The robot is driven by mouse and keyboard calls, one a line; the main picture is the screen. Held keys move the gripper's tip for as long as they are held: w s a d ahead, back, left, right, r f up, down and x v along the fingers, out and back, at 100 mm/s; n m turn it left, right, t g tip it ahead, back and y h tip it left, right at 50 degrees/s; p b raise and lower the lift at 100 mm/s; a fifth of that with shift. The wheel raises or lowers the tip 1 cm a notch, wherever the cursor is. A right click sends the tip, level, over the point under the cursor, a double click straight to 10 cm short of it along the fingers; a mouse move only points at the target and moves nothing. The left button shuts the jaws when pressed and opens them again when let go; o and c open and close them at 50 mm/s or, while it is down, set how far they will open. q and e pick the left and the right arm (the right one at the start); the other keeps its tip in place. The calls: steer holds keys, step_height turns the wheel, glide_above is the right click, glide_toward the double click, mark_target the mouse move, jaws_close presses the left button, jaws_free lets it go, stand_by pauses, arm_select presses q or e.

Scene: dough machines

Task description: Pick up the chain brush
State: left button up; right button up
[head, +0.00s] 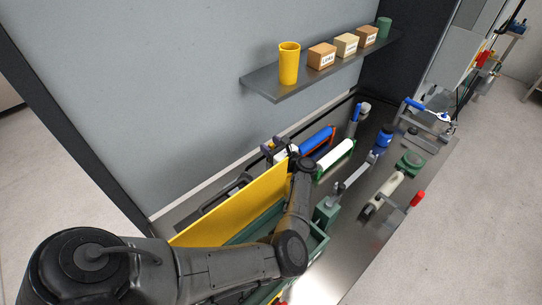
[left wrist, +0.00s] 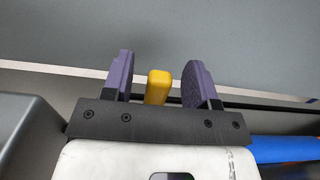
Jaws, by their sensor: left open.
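My left gripper (head: 274,147) is over the back of the steel bench, beside the wall. In the left wrist view its two purple fingers (left wrist: 160,75) stand open and apart. A yellow block-shaped end (left wrist: 158,87) shows between them, with gaps on both sides. It may be the chain brush's handle, but I cannot tell for sure; its lower part is hidden behind the gripper's dark bar. No brush bristles can be made out. In the head view my arm and gripper hide the spot under the jaws. My right gripper is in neither view.
A large yellow panel (head: 235,205) stands beside my left arm, by a green crate (head: 318,240). A blue roller (head: 317,139) and a white roller (head: 338,153) lie right of the gripper. A shelf (head: 277,92) with a yellow cup (head: 289,64) hangs above.

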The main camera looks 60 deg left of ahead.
arm_select(q)
steer(key=shift+c, duration=0.5)
jaws_close()
